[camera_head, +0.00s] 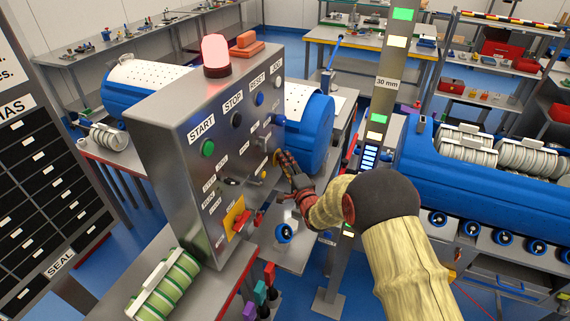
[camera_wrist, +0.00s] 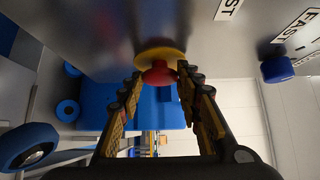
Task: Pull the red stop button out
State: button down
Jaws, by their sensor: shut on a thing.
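The red stop button (camera_wrist: 160,75) shows in the wrist view, a red mushroom head on a round yellow base (camera_wrist: 158,55) fixed to the grey panel. My gripper (camera_wrist: 161,73) has its two fingers on either side of the red head and is shut on it. In the head view my gripper (camera_head: 279,157) reaches the right edge of the grey control box (camera_head: 150,120), and its fingers hide the button there. I cannot tell how far the head stands out from its base.
The panel also carries a green START button (camera_head: 207,148), a black STOP button (camera_head: 236,119), a blue RESET button (camera_head: 258,99) and a red rotary handle (camera_head: 240,220) on a yellow plate. A red beacon (camera_head: 215,55) tops the box. A blue tub (camera_head: 312,135) stands close behind my gripper.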

jog(key=shift+s+d+f+b, duration=0.1)
jog(key=shift+s+d+b, duration=0.1)
jog(key=shift+d, duration=0.2)
jog(key=shift+s+d+b, duration=0.1)
jog(key=shift+d+b, duration=0.1)
jog(key=shift+d, duration=0.2)
jog(key=c, duration=1.2)
grip_release()
jog(key=shift+d, duration=0.1)
jog(key=shift+c, duration=0.2)
jog(key=shift+s, duration=0.1)
jog(key=v, duration=1.2)
